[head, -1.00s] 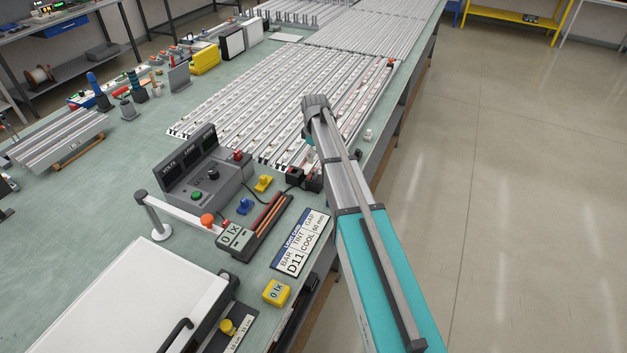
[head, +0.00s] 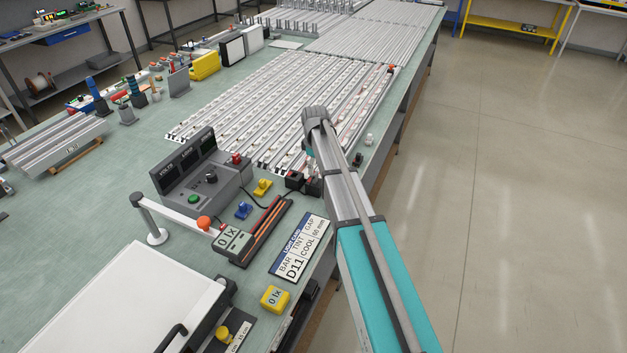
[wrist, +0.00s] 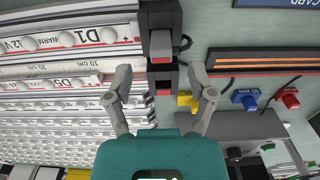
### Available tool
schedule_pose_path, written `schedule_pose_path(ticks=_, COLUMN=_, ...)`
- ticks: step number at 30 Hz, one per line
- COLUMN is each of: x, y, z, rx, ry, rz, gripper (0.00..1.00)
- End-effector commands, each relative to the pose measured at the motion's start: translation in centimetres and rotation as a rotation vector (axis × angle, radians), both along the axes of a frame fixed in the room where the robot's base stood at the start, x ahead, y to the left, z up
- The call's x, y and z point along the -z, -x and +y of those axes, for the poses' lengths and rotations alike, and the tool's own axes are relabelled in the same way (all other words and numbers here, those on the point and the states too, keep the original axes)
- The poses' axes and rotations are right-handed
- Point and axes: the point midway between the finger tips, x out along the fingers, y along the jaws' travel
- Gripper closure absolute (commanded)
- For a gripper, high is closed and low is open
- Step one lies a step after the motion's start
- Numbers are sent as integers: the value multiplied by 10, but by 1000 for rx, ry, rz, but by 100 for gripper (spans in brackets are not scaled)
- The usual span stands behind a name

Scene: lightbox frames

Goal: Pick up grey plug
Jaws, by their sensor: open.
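My gripper (wrist: 160,73) is open in the wrist view, its two grey fingers apart with nothing held. Dark grey and black blocks with red parts lie in line with the gap: an upper one (wrist: 160,16) beyond the fingertips and a lower one (wrist: 163,82) between the fingers. I cannot tell whether one of these is the grey plug or whether any finger touches them. In the head view, a small pale grey piece (head: 369,139) stands near the bench's right edge; I cannot tell if it is a plug.
Long light bars (head: 290,95) cover the bench beyond. A blue plug (wrist: 245,98), red plug (wrist: 289,98) and yellow plug (wrist: 185,98) lie to the right in the wrist view. A meter box (head: 195,170) stands left of my arm. Open floor (head: 510,200) lies right.

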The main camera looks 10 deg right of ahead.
Motion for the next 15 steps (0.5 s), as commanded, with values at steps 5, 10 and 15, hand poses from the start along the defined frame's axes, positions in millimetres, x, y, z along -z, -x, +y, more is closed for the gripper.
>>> schedule_pose_path(ticks=5, x=7, y=0, z=0, rx=0, ry=0, rz=0, gripper=29)
schedule_pose_path(ticks=10, x=19, y=0, z=0, rx=0, ry=0, rz=0, gripper=29)
schedule_pose_path(ticks=15, x=32, y=0, z=-1, rx=0, ry=0, rz=0, gripper=29)
